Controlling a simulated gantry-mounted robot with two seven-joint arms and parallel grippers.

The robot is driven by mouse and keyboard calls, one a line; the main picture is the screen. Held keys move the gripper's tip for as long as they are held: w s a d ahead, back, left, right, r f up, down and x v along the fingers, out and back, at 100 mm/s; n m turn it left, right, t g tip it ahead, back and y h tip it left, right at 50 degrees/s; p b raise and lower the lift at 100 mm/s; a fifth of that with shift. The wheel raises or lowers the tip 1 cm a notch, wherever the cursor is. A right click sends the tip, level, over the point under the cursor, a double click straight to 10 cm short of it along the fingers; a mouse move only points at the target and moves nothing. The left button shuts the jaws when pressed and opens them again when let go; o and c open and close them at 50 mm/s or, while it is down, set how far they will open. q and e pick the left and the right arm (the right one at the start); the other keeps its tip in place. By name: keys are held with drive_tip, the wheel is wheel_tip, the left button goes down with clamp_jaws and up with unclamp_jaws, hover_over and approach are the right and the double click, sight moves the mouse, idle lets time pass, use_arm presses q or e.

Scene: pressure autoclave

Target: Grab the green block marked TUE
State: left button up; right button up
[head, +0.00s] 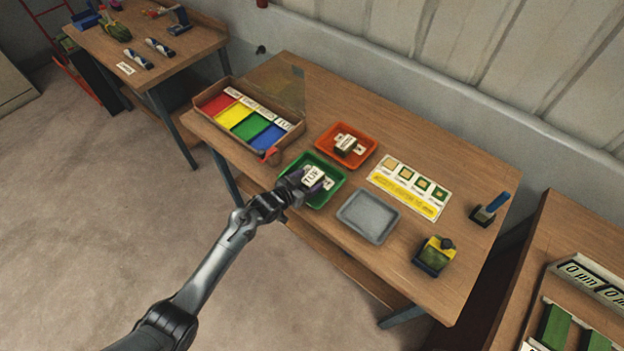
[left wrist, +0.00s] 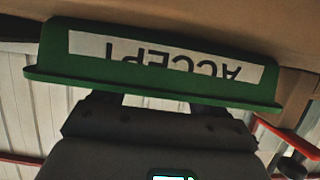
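My right gripper is not in view.
An empty grey tray (head: 345,216) is at right. A box with coloured compartments (head: 193,118) stands at left. A card (head: 434,195) and a yellow-green device (head: 433,257) lie farther right.

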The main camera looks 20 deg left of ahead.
use_arm(q)
drive_tip(key=c, duration=0.8)
